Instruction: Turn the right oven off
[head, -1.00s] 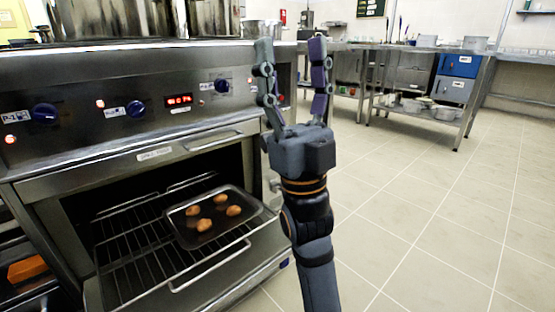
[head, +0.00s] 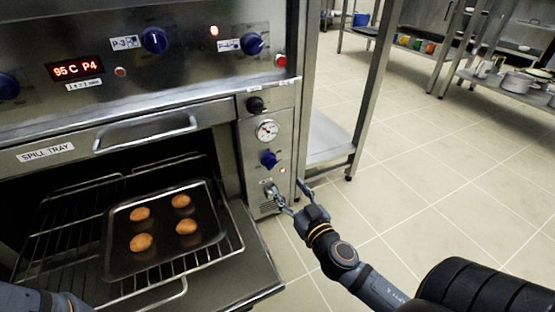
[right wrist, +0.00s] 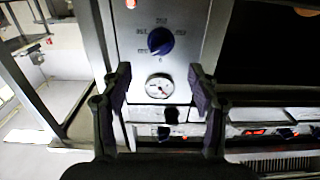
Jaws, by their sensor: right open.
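The oven (head: 180,112) stands open at the left in the head view. Its narrow right-hand panel carries a black knob (head: 255,104), a round gauge (head: 266,130), a blue knob (head: 268,159) and a lit red lamp (head: 282,170). My right gripper (head: 287,195) is open in front of this panel's lower part, below the blue knob. In the right wrist view the panel appears upside down; the blue knob (right wrist: 161,41) and gauge (right wrist: 158,86) show between and beyond the open fingers (right wrist: 158,90), apparently untouched. Part of my left arm shows at bottom left; its fingers are not visible.
A dark tray (head: 116,262) with several round brown pieces sits on the oven rack. The upper panel has more blue knobs (head: 154,40) and a red display (head: 76,68) reading 95 C P4.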

